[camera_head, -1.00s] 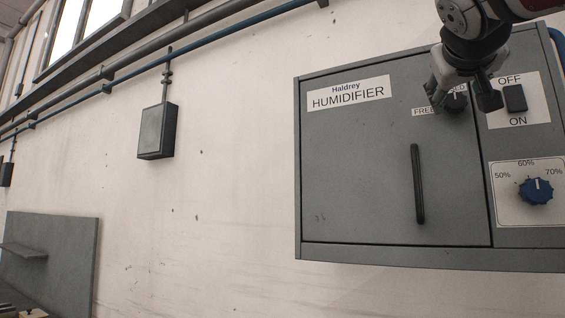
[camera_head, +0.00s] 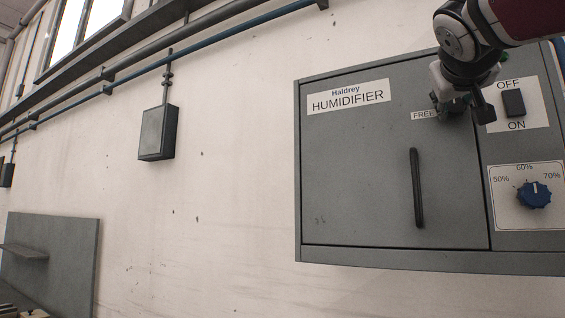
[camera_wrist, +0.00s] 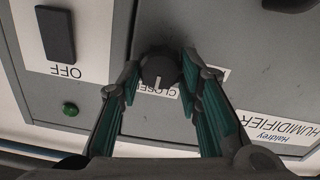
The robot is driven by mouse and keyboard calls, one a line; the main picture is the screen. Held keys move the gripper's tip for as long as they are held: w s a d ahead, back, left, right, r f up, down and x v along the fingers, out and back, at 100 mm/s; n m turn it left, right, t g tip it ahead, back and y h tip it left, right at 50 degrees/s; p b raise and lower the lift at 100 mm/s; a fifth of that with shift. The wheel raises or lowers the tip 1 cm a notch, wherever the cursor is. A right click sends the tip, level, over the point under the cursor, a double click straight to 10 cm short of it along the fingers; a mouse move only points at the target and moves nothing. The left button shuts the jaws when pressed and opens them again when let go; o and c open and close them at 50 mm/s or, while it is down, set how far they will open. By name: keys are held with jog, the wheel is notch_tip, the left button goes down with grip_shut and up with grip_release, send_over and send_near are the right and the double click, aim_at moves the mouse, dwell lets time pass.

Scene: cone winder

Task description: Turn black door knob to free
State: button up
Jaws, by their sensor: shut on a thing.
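The black door knob (camera_wrist: 158,68) sits on the grey humidifier door (camera_head: 360,190), near its upper right corner. In the wrist view, which is upside down, its white mark points at the CLOSED label (camera_wrist: 157,89). The FREE label (camera_head: 424,115) lies left of the knob in the head view and is partly covered. My gripper (camera_wrist: 161,74) has its green-padded fingers on both sides of the knob and is shut on it. In the head view my gripper (camera_head: 463,106) mostly hides the knob and the CLOSED label.
Right of the door are a black OFF/ON switch (camera_head: 513,102), close to my gripper, and a blue humidity dial (camera_head: 534,194). A long black handle (camera_head: 416,188) stands upright on the door, which looks closed. A green light (camera_wrist: 70,109) shows in the wrist view.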

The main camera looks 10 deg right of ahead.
jog(key=n, duration=0.4)
jog(key=shift+a+n+p, duration=0.1)
jog(key=shift+n+p, duration=0.3)
jog(key=n+p, duration=0.1)
jog(key=n, duration=0.3)
jog(key=shift+f, duration=0.1)
jog(key=n+p, duration=0.2)
jog(key=n, duration=0.3)
jog(key=shift+n, duration=0.4)
jog(key=shift+w+f+n+p, duration=0.15)
jog(key=shift+n+p, duration=0.8)
jog(key=shift+n, duration=0.75)
jog(key=o, duration=1.1)
jog(key=shift+o, duration=0.2)
